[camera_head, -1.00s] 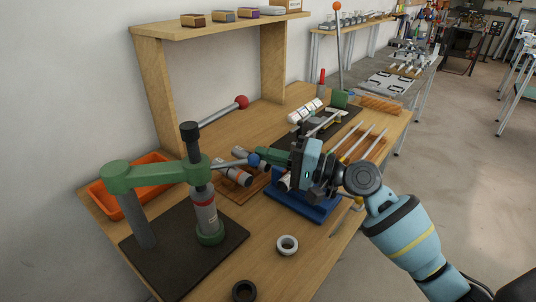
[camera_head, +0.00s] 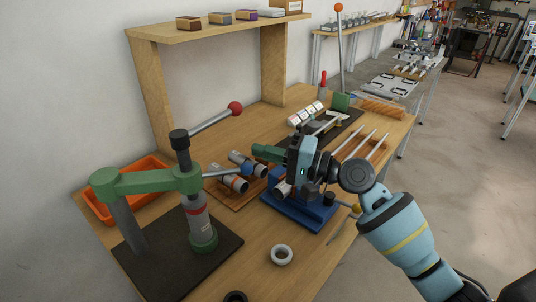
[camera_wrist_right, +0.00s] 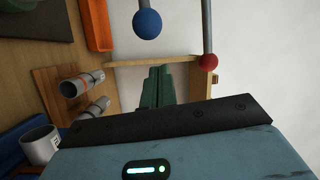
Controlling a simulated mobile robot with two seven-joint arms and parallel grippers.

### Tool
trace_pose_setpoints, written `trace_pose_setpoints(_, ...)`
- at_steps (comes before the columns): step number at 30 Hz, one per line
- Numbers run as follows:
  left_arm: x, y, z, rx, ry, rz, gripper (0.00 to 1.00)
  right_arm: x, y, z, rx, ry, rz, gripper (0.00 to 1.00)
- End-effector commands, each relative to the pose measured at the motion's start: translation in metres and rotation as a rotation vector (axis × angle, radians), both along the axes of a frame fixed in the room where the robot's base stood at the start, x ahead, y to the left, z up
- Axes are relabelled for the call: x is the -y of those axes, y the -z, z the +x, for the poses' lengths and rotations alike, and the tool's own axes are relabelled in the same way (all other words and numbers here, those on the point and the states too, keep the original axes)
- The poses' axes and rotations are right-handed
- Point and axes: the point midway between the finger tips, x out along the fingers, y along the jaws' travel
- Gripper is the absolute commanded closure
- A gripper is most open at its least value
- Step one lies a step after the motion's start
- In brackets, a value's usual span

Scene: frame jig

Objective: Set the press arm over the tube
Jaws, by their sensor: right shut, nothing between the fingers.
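The press has a green arm (camera_head: 148,182) on a grey post, with a black-topped spindle (camera_head: 181,152) at its right end. The tube (camera_head: 197,215), pale with a red band, stands upright in a green cup below that end; its top is hidden by the arm. A lever from the press head ends in a blue ball (camera_wrist_right: 147,22). My right gripper (camera_head: 264,152) is shut and empty beside the ball, apart from it. Its green fingers also show in the right wrist view (camera_wrist_right: 158,85). My left gripper is not in view.
A second lever with a red ball (camera_head: 235,108) rises behind. Tubes lie on a wooden rack (camera_head: 236,198), near a blue fixture (camera_head: 305,211). A white ring (camera_head: 282,254) lies in front. An orange tray (camera_head: 97,208) is behind the press, below a wooden shelf (camera_head: 195,32).

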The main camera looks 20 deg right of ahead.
Motion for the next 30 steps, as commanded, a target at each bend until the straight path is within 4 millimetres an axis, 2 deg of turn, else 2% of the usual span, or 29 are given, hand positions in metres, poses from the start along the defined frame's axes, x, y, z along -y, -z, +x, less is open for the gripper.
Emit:
trace_pose_setpoints(2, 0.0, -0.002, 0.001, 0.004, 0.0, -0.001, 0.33, 0.0, -0.003, 0.001, 0.002, 0.003, 0.002, 1.0)
trace_pose_setpoints(4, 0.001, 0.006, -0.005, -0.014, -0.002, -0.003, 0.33, 0.015, 0.005, -0.011, -0.004, 0.005, -0.001, 1.0)
trace_pose_setpoints(9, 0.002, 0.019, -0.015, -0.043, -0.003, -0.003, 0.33, 0.041, 0.008, -0.035, -0.006, 0.005, -0.004, 1.0)
trace_pose_setpoints(15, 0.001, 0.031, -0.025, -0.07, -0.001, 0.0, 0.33, 0.064, 0.009, -0.055, -0.004, 0.006, 0.0, 1.0)
trace_pose_setpoints(21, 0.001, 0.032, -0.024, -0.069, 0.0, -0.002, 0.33, 0.073, 0.006, -0.064, 0.0, 0.006, 0.001, 1.0)
trace_pose_setpoints(30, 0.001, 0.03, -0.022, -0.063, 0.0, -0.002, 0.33, 0.074, 0.004, -0.065, 0.003, 0.006, 0.001, 1.0)
